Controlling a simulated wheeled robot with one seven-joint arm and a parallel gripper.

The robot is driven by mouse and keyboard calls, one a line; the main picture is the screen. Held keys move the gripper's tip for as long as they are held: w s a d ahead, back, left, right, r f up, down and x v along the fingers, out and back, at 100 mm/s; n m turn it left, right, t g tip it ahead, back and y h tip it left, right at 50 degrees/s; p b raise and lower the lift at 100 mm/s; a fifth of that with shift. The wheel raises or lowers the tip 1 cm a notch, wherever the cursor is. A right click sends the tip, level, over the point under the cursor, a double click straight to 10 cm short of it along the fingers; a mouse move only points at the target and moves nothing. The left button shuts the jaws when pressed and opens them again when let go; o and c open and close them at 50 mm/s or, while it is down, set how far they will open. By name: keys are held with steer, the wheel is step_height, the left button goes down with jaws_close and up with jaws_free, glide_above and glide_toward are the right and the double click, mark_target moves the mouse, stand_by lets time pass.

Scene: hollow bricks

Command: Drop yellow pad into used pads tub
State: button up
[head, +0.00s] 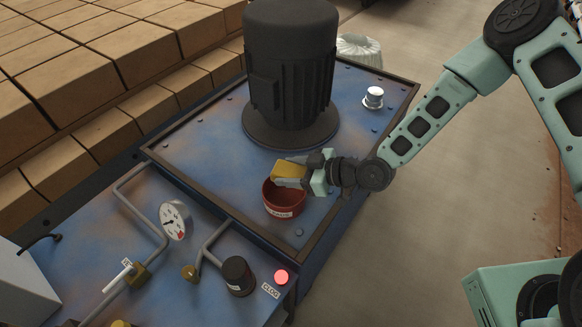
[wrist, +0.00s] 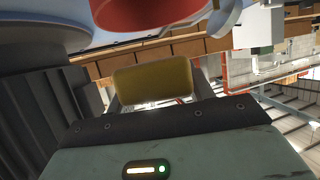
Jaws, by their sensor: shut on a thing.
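The yellow pad (head: 289,169) is held in my gripper (head: 300,175) above the rim of a red tub (head: 284,204) with a label on its front. The tub stands on the blue machine top. In the wrist view the pad (wrist: 152,82) sits between the two fingers of my gripper (wrist: 155,90), and the red tub (wrist: 150,12) shows at the top edge. The label is too small to read with certainty. The inside of the tub is partly hidden by the pad.
A tall black motor (head: 291,75) stands behind the tub. A pressure gauge (head: 174,220), a black knob (head: 238,275) and a red lit button (head: 281,277) sit at the front. A silver cap (head: 373,97) is at the back right. Stacked bricks (head: 75,80) fill the left.

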steer(key=o, duration=1.1)
steer(key=b+v, duration=0.2)
steer(key=v, duration=1.5)
steer(key=shift+d, duration=0.15)
steer(key=shift+f, duration=0.1)
